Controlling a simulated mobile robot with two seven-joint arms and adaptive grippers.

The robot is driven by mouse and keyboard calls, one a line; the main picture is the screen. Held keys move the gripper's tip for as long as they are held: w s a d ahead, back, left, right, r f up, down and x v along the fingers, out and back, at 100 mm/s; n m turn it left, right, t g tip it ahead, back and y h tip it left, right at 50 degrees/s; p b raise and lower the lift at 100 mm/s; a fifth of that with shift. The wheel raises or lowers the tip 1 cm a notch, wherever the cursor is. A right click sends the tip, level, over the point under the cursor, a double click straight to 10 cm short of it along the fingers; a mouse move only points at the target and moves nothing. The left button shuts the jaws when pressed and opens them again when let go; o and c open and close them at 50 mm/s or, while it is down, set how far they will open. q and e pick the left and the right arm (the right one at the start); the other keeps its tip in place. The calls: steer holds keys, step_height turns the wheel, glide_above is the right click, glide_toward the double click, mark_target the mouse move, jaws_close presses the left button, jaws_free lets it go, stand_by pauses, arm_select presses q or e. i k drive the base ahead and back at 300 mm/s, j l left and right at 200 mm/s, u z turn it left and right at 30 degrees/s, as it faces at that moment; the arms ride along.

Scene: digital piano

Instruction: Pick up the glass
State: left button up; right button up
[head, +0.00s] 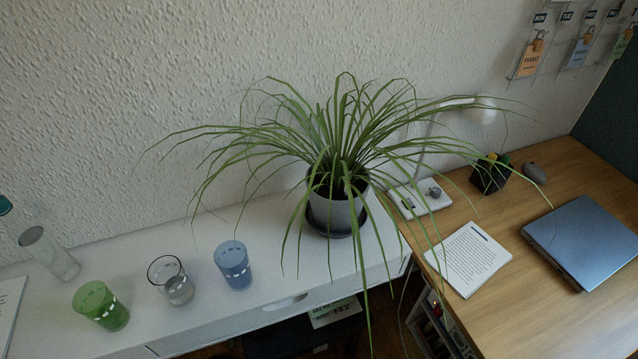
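Three tumblers stand in a slanted row on the white surface at the lower left of the head view. The clear glass (171,281) is in the middle, upright. A green glass (101,306) stands to its left and a blue glass (233,265) to its right, with gaps between them. A taller clear glass-like vessel (49,254) stands farther left near the wall. Neither of my grippers shows in the head view.
A potted plant (336,207) with long drooping leaves stands right of the glasses; some leaves hang near the blue glass. A wooden desk (524,282) at the right holds a blue laptop (585,240), a printed page (468,258) and a lamp (482,111). White surface around the glasses is mostly clear.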

mark_target(94, 300)
steer(key=u, duration=1.8)
